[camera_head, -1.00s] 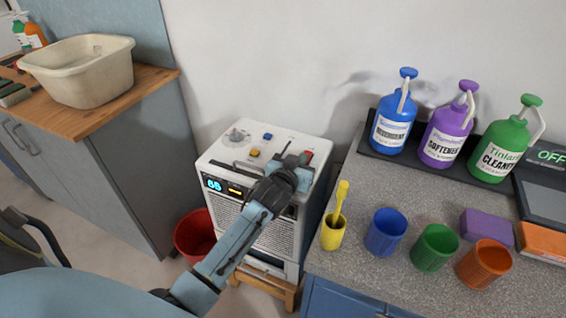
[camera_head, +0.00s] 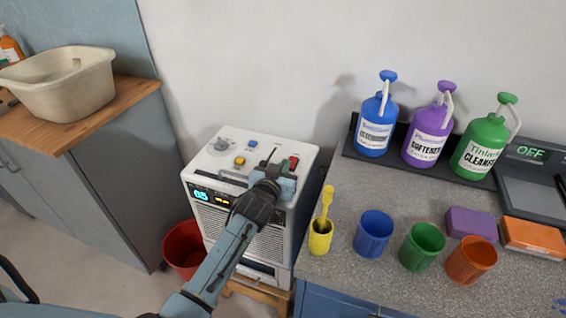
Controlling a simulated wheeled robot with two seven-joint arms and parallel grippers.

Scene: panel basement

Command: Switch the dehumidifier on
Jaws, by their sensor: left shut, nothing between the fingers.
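The dehumidifier (camera_head: 200,222) is a white box on a wooden stand, with a lit blue display (camera_head: 201,195) reading about 65. Its top carries a grey knob (camera_head: 222,144), a blue button (camera_head: 252,143), a yellow button (camera_head: 239,161) and a red switch (camera_head: 293,162). My left gripper (camera_head: 270,158) is shut and empty over the top panel, left of the red switch. I cannot tell whether its tips touch the panel. My left wrist hides part of the front and top edge. My right gripper is not in view.
A counter at right holds blue, purple and green jugs (camera_head: 484,146), several coloured cups (camera_head: 373,234), a yellow cup with a brush (camera_head: 320,236), sponges and a scale reading OFF (camera_head: 530,152). A red bucket (camera_head: 183,250) stands left of the dehumidifier. A basin (camera_head: 60,85) sits on the left cabinet.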

